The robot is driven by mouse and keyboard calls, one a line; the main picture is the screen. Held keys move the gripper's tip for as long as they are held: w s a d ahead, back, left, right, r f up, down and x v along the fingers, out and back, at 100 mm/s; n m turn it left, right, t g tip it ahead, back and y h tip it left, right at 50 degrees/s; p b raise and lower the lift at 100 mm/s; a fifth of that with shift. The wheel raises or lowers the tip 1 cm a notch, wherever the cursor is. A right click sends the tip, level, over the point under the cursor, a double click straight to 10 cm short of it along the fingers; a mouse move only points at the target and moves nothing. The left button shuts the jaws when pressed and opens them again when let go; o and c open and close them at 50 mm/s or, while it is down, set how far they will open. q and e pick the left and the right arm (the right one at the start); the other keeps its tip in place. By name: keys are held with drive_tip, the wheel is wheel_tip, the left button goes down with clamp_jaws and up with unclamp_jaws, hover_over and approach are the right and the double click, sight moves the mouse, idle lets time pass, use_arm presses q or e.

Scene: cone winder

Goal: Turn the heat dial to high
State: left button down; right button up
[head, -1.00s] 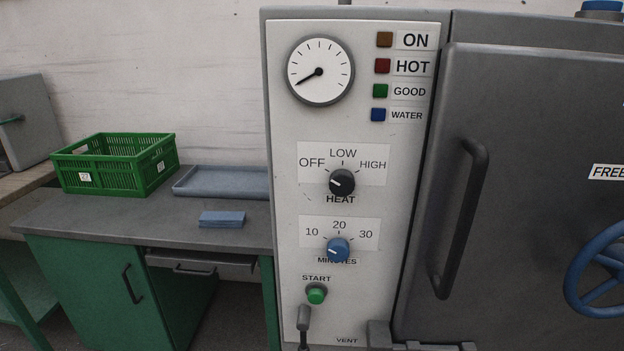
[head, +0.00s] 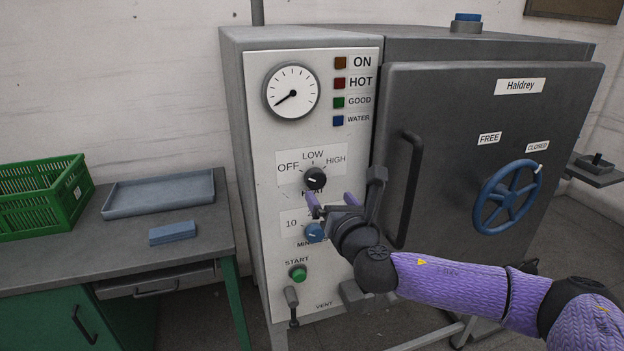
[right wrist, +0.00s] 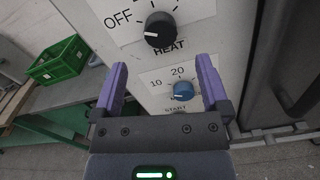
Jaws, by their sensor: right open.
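The black heat dial (head: 315,179) sits on the white control panel (head: 262,150), below the labels OFF, LOW and HIGH. Its white mark points left, toward the OFF side. In the right wrist view the dial (right wrist: 160,29) is above the gap between my fingers, with its mark also to the left. My right gripper (head: 331,203) is open and empty, just below the dial and apart from it; its purple fingers also show in the right wrist view (right wrist: 162,66). It partly covers the HEAT and minutes labels. My left gripper is not in view.
The blue minutes dial (head: 315,233) and green start button (head: 298,274) are below the heat dial. The door handle (head: 405,190) stands out right of the panel, close to my right arm. A bench with a green crate (head: 40,200) and a blue-grey tray (head: 160,193) is left.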

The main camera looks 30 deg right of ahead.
sight(318, 181)
drive_tip(key=x, duration=0.7)
drive_tip(key=shift+f+b, duration=0.1)
drive_tip(key=shift+b, duration=0.3)
drive_tip(key=shift+w, duration=0.35)
drive_tip(key=shift+c, duration=0.9)
drive_tip(key=c, duration=1.1)
